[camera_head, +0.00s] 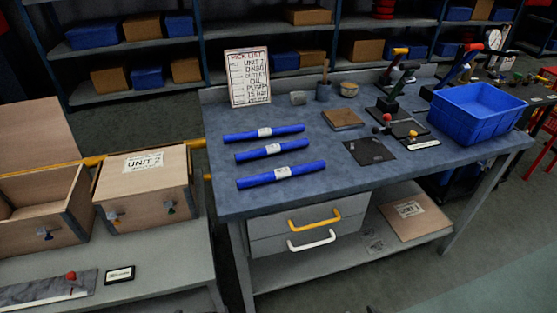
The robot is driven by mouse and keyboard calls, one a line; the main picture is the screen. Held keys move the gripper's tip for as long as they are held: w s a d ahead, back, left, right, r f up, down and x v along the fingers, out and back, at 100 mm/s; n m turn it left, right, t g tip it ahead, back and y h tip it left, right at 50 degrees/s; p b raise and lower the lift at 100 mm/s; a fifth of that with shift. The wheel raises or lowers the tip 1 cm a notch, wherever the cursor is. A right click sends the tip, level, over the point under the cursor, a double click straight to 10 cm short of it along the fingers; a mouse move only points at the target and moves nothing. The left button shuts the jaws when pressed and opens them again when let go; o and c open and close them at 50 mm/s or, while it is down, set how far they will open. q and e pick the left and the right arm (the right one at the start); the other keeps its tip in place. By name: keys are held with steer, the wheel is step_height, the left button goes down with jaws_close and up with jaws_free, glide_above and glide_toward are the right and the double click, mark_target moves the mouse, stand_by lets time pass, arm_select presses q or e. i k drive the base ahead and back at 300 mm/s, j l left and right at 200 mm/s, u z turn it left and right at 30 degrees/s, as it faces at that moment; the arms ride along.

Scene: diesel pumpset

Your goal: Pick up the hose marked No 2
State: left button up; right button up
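Three blue hoses with white labels lie apart and roughly parallel on the left part of the grey-blue workbench (225,200). The far hose (240,136) is at the back, the middle hose (255,155) lies in front of it, and the near hose (305,169) is closest to the front edge. The labels are too small to read, so I cannot tell which hose is marked No 2. Neither of my grippers is in view.
Behind the hoses stands a written board (247,78). A brown block (342,119), a dark plate (369,151) and a blue bin (475,112) are to the right. A wooden box marked UNIT 2 (147,188) stands on a lower table at left.

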mark_target(287, 172)
steer(key=i+l, duration=0.15)
steer(key=l, duration=0.25)
steer(key=i+l, duration=0.15)
steer(key=l, duration=0.2)
steer(key=i+l, duration=0.15)
steer(key=l, duration=0.25)
